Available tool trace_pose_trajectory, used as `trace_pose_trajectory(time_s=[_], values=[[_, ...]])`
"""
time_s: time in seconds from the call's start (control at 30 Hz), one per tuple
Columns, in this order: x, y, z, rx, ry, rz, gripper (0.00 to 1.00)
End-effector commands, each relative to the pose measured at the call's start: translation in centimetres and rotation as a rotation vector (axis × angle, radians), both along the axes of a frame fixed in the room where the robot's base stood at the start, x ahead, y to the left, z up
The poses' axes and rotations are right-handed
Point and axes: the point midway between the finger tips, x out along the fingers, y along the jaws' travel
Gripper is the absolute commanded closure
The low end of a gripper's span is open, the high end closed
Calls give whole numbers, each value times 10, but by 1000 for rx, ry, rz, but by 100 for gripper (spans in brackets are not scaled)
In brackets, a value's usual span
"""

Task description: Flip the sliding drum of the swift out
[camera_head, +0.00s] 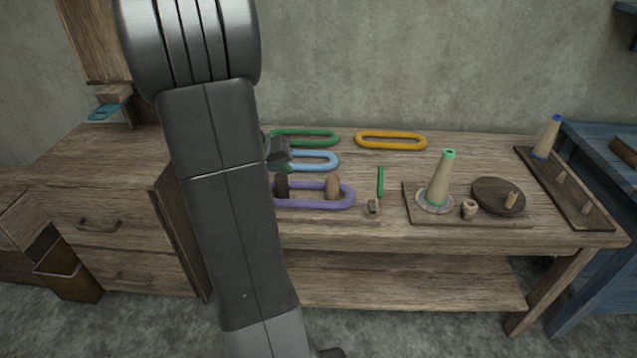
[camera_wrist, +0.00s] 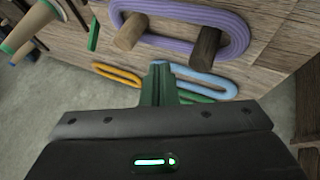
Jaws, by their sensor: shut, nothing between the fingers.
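The swift's two wooden drums stand on the table inside a purple yarn loop (camera_head: 349,197). The pale drum (camera_head: 332,187) is on the right, and the dark drum (camera_head: 281,187) is beside my arm. Both also show in the wrist view, the pale drum (camera_wrist: 130,32) left of the dark drum (camera_wrist: 205,48), with the purple loop (camera_wrist: 190,14) around them. I cannot tell which drum slides. My gripper (camera_head: 284,157) is shut and empty, over the light-blue loop and behind the drums. Its closed fingers also show in the wrist view (camera_wrist: 158,84), apart from both drums. My arm hides the purple loop's left end.
Green (camera_head: 310,134), yellow (camera_head: 392,134) and light-blue (camera_head: 326,153) loops lie behind. A green stick (camera_head: 380,181), a small wooden piece (camera_head: 373,206) and a board with a green-topped cone (camera_head: 441,180) and dark disc (camera_head: 490,191) are to the right.

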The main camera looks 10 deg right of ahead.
Motion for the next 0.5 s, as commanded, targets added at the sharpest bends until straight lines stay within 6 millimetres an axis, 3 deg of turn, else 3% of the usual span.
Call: trace_pose_trajectory(time_s=[0.3,0.5], values=[[1,-1,-2,1,0,-4,100],[7,-14,-21,0,4,-6,100]])
